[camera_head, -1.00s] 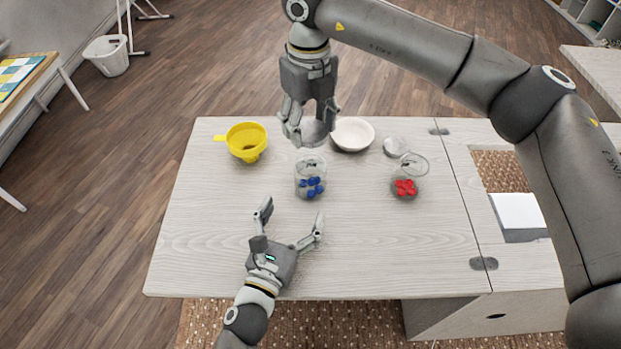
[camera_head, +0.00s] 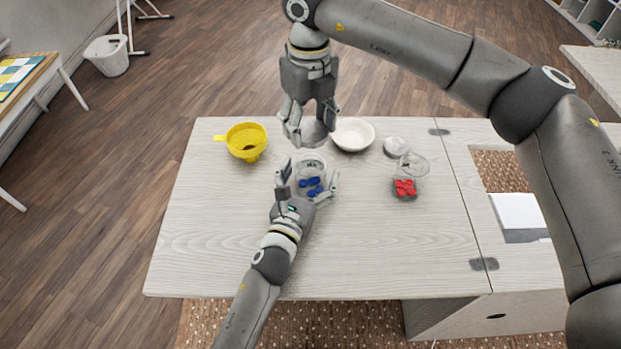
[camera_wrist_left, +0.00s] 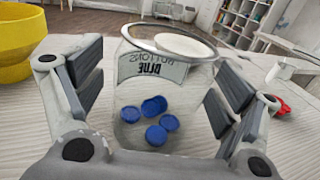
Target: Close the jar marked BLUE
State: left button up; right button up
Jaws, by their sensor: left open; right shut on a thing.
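The clear jar marked BLUE (camera_head: 311,166) stands upright and open-topped on the table, with several blue buttons inside. In the left wrist view the jar (camera_wrist_left: 157,95) stands between the finger pads, its label reading backwards through the glass. My left gripper (camera_head: 308,180) is open, one finger on each side of the jar; gaps show between pads and glass. My right gripper (camera_head: 312,117) is shut on a round grey lid (camera_head: 315,133), held above and just behind the jar. Part of the lid is hidden by the fingers.
A yellow funnel (camera_head: 246,140) is at the back left. A white bowl (camera_head: 353,134) is behind the jar to the right. Another jar with red buttons (camera_head: 405,187) and a loose lid (camera_head: 395,147) stand to the right. The front of the table is mostly clear.

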pick_arm(q)
jog(key=c, duration=1.6)
jog(key=shift+o, duration=0.2)
pick_arm(e)
send_over(309, 151)
jog(key=s, duration=0.2)
jog(key=shift+f, duration=2.5)
jog(key=shift+f, duration=0.85)
jog(key=shift+f, duration=0.55)
